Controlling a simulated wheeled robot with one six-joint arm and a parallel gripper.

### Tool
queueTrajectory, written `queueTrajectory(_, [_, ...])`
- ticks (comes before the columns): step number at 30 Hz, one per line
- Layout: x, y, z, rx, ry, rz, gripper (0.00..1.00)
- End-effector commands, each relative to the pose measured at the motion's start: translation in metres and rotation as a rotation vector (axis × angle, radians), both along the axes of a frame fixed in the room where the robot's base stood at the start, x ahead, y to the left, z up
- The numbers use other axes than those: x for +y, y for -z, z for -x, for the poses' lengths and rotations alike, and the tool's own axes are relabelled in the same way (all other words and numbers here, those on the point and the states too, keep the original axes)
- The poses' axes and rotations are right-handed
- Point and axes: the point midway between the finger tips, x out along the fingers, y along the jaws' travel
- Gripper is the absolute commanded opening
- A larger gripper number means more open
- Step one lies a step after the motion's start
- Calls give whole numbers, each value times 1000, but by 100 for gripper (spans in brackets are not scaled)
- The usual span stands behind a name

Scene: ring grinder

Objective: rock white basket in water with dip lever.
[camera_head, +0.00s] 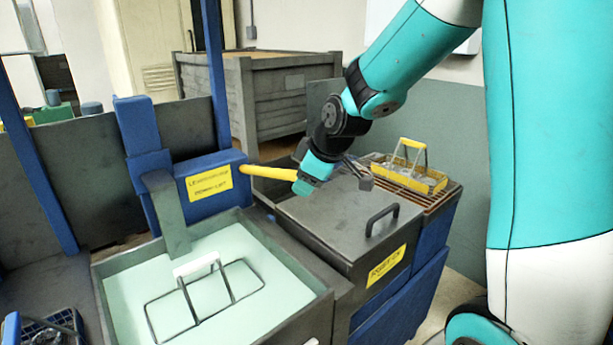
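The white basket (197,264), with a white grip and a dark wire frame, sits in the pale green water (255,255) of the open tank at the lower left. Its handle and upper rim show above the water; its lower part is hidden. The yellow dip lever (268,173) sticks out to the right from a blue housing above the tank. My gripper (305,184) is at the lever's right end, overlapping it in the picture. I cannot tell whether its fingers are closed around the lever, because the wrist hides them.
A grey lid with a black handle (381,217) is right of the tank. Behind it, a yellow basket (409,174) rests on a brown grate. A blue post (215,75) rises behind the lever housing (197,190). A large grey crate (255,92) stands behind.

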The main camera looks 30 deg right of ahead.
Motion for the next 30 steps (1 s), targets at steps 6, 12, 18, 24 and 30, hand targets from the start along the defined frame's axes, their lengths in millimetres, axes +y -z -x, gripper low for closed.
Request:
queueTrajectory(6, [1, 1, 0, 2, -1, -1, 75])
queueTrajectory(12, [0, -2, 1, -2, -1, -2, 75])
queueTrajectory(18, [-3, -25, 15, -7, 0, -1, 75])
queueTrajectory(24, [-8, -69, 42, -9, 3, 0, 75])
queueTrajectory(30, [-12, -110, 69, -6, 4, 0, 75])
